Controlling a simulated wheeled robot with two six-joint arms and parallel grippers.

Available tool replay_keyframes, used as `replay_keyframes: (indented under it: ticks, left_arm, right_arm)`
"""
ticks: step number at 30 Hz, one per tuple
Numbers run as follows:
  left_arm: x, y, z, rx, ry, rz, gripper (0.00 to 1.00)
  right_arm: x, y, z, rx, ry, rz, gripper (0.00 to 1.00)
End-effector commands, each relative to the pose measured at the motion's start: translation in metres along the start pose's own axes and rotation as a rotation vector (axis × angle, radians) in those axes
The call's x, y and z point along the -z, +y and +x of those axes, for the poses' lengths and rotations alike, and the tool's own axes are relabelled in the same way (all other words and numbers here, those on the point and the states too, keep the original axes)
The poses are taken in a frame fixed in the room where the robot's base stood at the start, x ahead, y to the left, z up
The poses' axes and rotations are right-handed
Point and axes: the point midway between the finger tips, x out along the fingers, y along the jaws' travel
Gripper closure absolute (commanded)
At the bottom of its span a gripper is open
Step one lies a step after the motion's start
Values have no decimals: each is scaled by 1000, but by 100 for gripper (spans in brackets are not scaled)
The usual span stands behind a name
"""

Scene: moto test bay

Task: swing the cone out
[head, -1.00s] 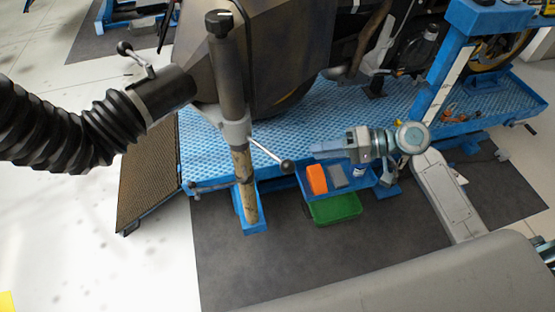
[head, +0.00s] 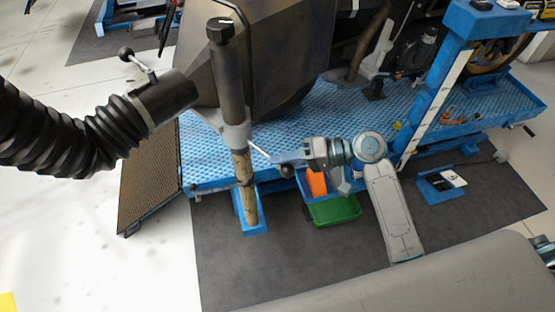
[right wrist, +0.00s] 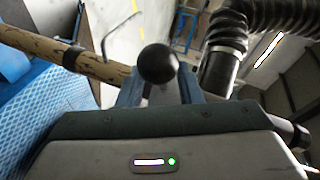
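A black ribbed hose (head: 60,135) enters from the left and ends in a dark cone-like nozzle (head: 165,95) with a ball-ended lever (head: 138,62) on top. An upright post (head: 231,90) stands right of it, with a collar (head: 235,135) and a lever ending in a black ball knob (head: 288,171). My right gripper (head: 284,160) is at this knob. In the right wrist view the knob (right wrist: 158,64) shows between the two spread fingers (right wrist: 160,90); whether they touch it I cannot tell. My left gripper is not in view.
A blue ribbed lift platform (head: 300,135) carries a motorcycle behind the post. Below my right gripper are a green tray (head: 335,210) and an orange item (head: 317,183). A mesh ramp (head: 150,180) lies left. Dark mat (head: 270,265) is clear in front.

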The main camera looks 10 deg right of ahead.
Motion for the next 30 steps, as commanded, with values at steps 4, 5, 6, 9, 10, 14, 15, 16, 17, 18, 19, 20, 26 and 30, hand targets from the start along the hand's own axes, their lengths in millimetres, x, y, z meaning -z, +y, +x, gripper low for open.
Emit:
replay_keyframes:
  ticks: [4, 5, 6, 9, 10, 14, 15, 16, 17, 18, 19, 20, 26, 30]
  left_arm:
    - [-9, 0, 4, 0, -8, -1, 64]
    - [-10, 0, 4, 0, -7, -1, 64]
    - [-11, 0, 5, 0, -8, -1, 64]
    - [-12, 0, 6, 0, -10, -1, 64]
    - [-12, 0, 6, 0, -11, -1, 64]
    - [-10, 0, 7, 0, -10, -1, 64]
    - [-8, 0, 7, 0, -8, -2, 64]
    - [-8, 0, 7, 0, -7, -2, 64]
    - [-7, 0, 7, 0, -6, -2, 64]
    - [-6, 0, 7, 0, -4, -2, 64]
    - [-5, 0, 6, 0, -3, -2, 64]
    - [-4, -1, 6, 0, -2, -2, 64]
    - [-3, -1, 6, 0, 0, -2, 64]
    - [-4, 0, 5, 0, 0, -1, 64]
  right_arm:
    - [0, -1, 12, 2, -1, 2, 68]
    - [0, 0, 14, 1, -1, 2, 68]
    - [0, 0, 15, 0, -1, 2, 68]
    - [0, 0, 18, -1, -1, 1, 68]
    - [0, 0, 18, -1, -1, 1, 68]
    - [0, 0, 18, -1, -1, 1, 68]
    - [0, 0, 18, -1, -1, 1, 68]
    - [0, 0, 18, -1, -1, 1, 68]
    - [0, 0, 18, -1, -1, 1, 68]
    - [0, 0, 18, -1, -1, 1, 76]
    - [0, 0, 18, -1, -1, 1, 81]
    - [0, 0, 18, -1, -1, 1, 87]
    - [-1, 1, 18, -2, -3, 2, 100]
    - [-2, 2, 18, -3, -4, 3, 100]
